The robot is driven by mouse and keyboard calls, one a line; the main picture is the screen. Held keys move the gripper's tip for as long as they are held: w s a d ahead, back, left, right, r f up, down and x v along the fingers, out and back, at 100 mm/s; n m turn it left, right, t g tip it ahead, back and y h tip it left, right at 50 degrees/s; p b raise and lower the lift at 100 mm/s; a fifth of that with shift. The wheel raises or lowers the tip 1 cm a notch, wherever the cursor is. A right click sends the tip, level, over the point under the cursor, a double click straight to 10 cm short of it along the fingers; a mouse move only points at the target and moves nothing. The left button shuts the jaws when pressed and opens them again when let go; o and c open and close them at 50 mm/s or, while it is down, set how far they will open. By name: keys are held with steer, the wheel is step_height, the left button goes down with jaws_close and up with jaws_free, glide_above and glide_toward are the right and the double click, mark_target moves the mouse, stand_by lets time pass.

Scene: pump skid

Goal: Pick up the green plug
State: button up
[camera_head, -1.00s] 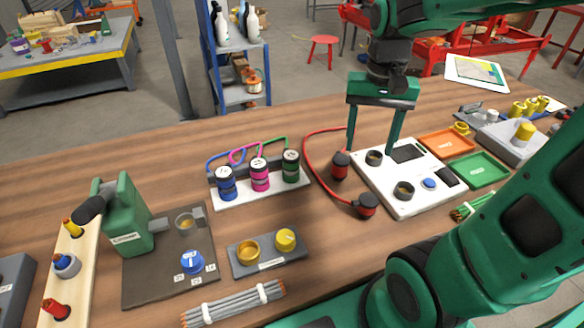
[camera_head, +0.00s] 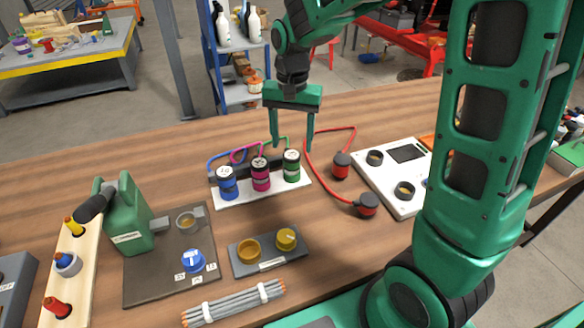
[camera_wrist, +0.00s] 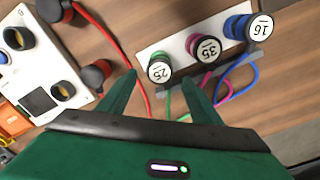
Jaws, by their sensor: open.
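The green plug (camera_head: 291,166) stands upright at the right end of a white strip (camera_head: 262,190), with a green cable behind it. A magenta plug (camera_head: 261,174) and a blue plug (camera_head: 227,183) stand to its left. In the wrist view the green plug (camera_wrist: 160,68) has a white top marked 25. The magenta plug there (camera_wrist: 205,48) reads 35 and the blue one (camera_wrist: 250,27) reads 16. My gripper (camera_head: 294,148) is open and empty, above and just behind the green plug. In the wrist view its fingers (camera_wrist: 158,80) point toward the plug, one on either side below it.
A red cable with two red-and-black plugs (camera_head: 342,165) lies just right of the strip. A white panel (camera_head: 404,165) with sockets stands farther right.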

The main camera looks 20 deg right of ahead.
mark_target(292, 154)
steer(key=shift+s+f, duration=0.1)
steer(key=shift+f, duration=2.65)
steer(key=c, duration=1.3)
